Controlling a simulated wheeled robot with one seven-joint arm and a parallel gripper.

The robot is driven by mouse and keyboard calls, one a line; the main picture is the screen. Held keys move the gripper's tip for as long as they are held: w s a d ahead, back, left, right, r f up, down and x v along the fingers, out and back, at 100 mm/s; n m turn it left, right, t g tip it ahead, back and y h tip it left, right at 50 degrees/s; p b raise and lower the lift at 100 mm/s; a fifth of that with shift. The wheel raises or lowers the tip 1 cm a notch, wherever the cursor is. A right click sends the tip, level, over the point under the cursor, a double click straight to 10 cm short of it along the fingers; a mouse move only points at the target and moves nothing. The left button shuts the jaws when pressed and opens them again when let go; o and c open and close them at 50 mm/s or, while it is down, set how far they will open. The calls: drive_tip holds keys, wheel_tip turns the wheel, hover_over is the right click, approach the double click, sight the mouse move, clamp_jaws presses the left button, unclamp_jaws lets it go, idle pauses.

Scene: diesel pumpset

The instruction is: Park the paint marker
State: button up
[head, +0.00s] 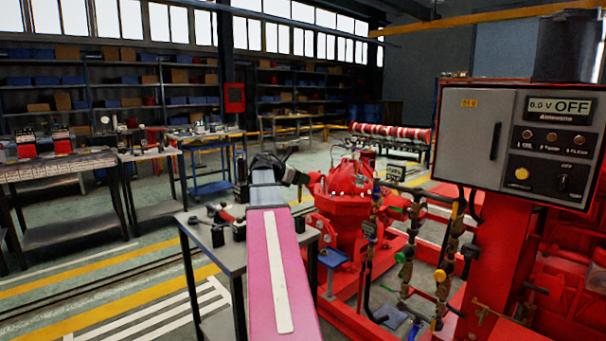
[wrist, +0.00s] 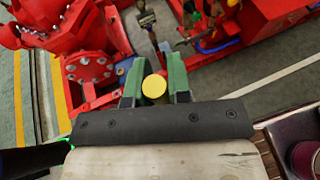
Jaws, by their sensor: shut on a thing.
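The paint marker (wrist: 154,86) shows in the wrist view as a round yellow end between the two green fingers of my gripper (wrist: 155,94). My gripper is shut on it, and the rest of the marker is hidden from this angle. In the head view my gripper (head: 296,178) is small and dark, held out above the far right side of a grey work table, just left of the red pump. The marker cannot be made out clearly there. I cannot tell which place is the marker's holder.
The grey table (head: 212,252) carries dark tools and small containers. The red pump (head: 345,195) stands right of it, with valves and pipes (head: 405,255) nearer. A control box (head: 515,143) rises at the right. Open floor (head: 100,262) lies left. A red round thing (wrist: 305,157) shows in the wrist view.

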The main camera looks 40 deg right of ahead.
wheel_tip(320, 180, down, 10)
drive_tip(key=shift+r, duration=0.25)
idle(0.6)
drive_tip(key=shift+f, duration=1)
idle(1.1)
drive_tip(key=o, duration=0.9)
drive_tip(key=v, duration=1.1)
